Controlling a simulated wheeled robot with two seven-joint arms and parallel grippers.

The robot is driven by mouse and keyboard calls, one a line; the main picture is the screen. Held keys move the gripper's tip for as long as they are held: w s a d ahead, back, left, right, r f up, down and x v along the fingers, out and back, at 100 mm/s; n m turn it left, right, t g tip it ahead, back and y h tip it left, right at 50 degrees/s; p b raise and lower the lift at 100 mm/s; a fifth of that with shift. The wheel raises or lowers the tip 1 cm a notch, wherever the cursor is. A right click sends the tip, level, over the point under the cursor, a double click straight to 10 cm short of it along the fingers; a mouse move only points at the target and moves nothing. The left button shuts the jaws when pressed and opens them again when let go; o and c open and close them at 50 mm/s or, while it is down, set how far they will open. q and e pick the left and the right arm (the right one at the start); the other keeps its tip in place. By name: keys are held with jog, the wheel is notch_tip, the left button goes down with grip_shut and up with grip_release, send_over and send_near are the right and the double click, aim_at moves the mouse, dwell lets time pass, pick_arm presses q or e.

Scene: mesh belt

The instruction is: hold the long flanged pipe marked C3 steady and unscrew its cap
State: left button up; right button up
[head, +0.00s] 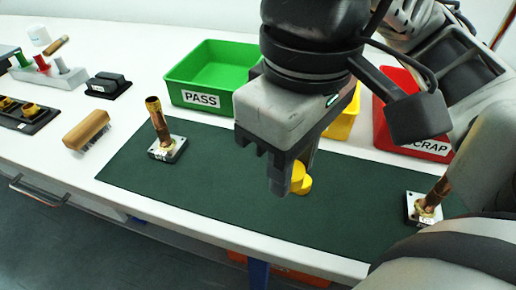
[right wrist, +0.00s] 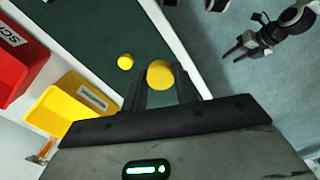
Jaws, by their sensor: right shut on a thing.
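A flanged copper pipe (head: 157,122) stands on a square base plate at the left of the green mat, its top open. A second flanged pipe (head: 432,198) stands at the mat's right end, partly behind my arm. Both base labels are too small to read. My right gripper (head: 292,180) is over the mat, shut on a yellow cap (right wrist: 160,75), apart from both pipes. Another yellow round piece (right wrist: 125,61) lies below it on the mat. What seems to be my left gripper (right wrist: 244,42) shows in the right wrist view, over the floor; its jaws are unclear.
A green PASS bin (head: 212,75), a yellow bin (right wrist: 58,105) and a red SCRAP bin (head: 402,145) line the back of the mat. A wooden brush (head: 86,130) and a black tray (head: 28,115) are at the left. The mat's middle is mostly clear.

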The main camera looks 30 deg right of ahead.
jog(key=w+d+f, duration=0.1)
jog(key=w+f, duration=0.1)
jog(key=w, duration=0.1)
jog(key=w+d+f, duration=0.2)
jog(key=w+f, duration=0.1)
jog(key=w, duration=0.1)
jog(key=w+d+f, duration=0.2)
jog(key=w+f, duration=0.1)
jog(key=shift+w+d+f+p, duration=0.15)
jog(key=shift+d+p, duration=0.1)
jog(key=shift+p, duration=0.15)
jog(key=shift+w+d+f, duration=0.15)
jog(key=shift+w+f, duration=0.25)
jog(key=shift+f, duration=0.05)
jog(key=f, duration=0.3)
jog(key=shift+w+d+f+p, duration=0.1)
jog(key=shift+w+p, duration=0.1)
jog(key=shift+p, duration=0.2)
jog(key=shift+f, duration=0.15)
pick_arm(q)
jog(key=shift+s+a, duration=0.15)
jog(key=shift+s, duration=0.5)
jog(key=shift+f, duration=0.1)
pick_arm(e)
jog(key=shift+f, duration=0.1)
